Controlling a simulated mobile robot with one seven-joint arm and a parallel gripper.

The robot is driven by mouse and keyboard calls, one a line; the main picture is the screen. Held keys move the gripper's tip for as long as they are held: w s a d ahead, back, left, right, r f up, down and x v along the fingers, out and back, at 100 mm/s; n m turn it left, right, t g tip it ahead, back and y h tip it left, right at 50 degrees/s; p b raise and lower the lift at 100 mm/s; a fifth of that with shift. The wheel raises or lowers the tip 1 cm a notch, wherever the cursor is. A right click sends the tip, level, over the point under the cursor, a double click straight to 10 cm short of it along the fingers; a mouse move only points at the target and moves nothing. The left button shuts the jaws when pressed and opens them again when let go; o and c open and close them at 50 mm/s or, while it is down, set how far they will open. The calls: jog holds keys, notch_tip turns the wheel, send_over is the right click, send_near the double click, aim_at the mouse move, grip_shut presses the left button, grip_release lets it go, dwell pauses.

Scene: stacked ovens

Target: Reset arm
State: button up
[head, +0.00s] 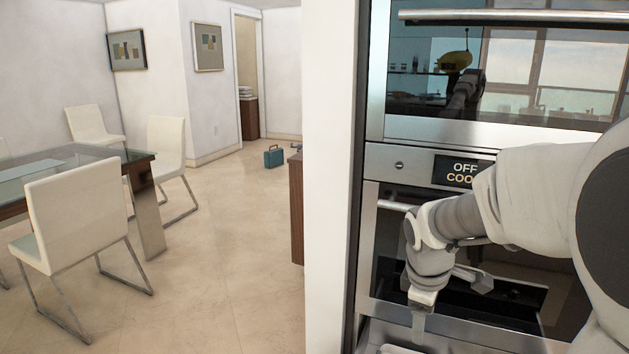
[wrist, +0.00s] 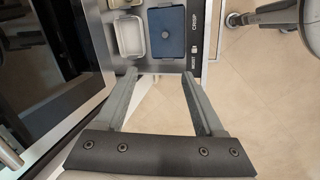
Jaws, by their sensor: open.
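My gripper (wrist: 158,80) is open, with its two fingers spread and nothing between them. In the head view my gripper (head: 418,325) points down in front of the lower oven, low in the picture; its fingertips are hard to make out there. My arm reaches in from the right and covers part of the lower oven door (head: 390,262) and its handle (head: 397,206). In the wrist view the fingertips lie close to the near edge of an open drawer-like tray (wrist: 197,62); I cannot tell whether they touch it.
The tray holds a blue-lidded container (wrist: 167,32) and a pale dish (wrist: 129,36). The upper oven (head: 450,128) appears shut above a display (head: 461,172). A white wall end (head: 331,180) stands left of the ovens. Open tiled floor (wrist: 255,110) lies right of the gripper.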

jog(key=s+a+r+m+t+y, duration=0.1)
jog(key=s+a+r+m, duration=0.1)
jog(key=s+r+m, duration=0.3)
jog(key=s+a+r+m+t, duration=0.1)
jog(key=s+a+m, duration=0.1)
jog(key=s, duration=0.5)
jog(key=s+a+r+m+t+y, duration=0.1)
jog(key=s+a+r+m, duration=0.2)
jog(key=s, duration=0.4)
notch_tip(320, 180, up, 20)
jog(key=d+m+p, duration=0.1)
jog(key=p, duration=1.9)
jog(key=shift+r, duration=0.2)
